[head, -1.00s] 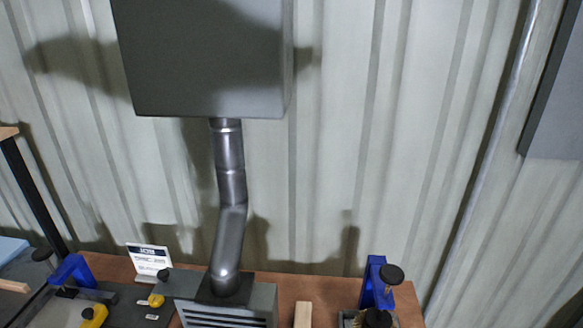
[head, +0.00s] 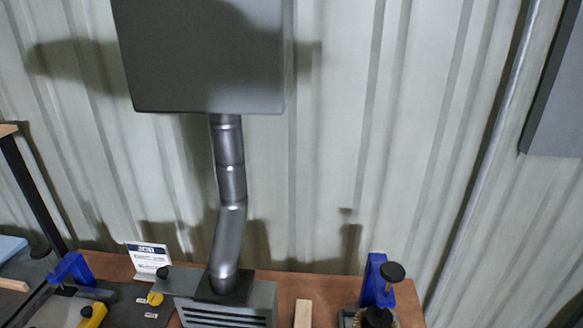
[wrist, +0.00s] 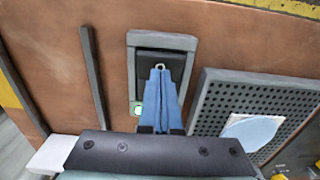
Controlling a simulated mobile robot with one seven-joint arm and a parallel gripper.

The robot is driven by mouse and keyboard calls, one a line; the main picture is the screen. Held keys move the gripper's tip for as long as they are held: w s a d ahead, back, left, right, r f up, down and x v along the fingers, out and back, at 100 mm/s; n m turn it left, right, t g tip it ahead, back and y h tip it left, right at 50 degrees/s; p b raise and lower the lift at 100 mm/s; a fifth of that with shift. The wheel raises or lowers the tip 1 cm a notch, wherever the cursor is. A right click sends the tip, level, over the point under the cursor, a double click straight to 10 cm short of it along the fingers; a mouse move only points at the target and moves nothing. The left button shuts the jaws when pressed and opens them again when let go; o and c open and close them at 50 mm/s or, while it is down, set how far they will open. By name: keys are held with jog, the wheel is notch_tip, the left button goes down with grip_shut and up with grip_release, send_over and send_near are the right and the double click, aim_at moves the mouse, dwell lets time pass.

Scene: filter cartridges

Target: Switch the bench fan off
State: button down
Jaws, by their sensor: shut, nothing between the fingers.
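In the wrist view, a grey-framed switch plate (wrist: 133,62) with a dark recessed centre sits on a brown surface. A small lamp (wrist: 138,110) at its lower left glows green. My gripper (wrist: 160,70), with blue fingers pressed together and empty, lies over the dark centre. The fingers hide the lower part of the plate. I cannot tell whether the tips touch the switch. In the head view, a grey louvred box (head: 262,297) with a metal duct (head: 230,180) stands on the bench; it may be the fan unit. My gripper is not in the head view.
A grey perforated panel (wrist: 215,95) with a pale round disc (wrist: 250,132) is right of the switch. A dark bar (wrist: 95,75) is at its left. On the bench are blue clamps (head: 374,280), a printed card (head: 148,258) and a wooden block (head: 303,313).

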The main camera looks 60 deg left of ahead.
jog(key=shift+f+b, duration=0.6)
jog(key=shift+f, duration=0.3)
jog(key=shift+r, duration=0.15)
notch_tip(320, 180, up, 7)
jog(key=p, duration=0.7)
jog(key=shift+p, duration=0.35)
dwell(0.5)
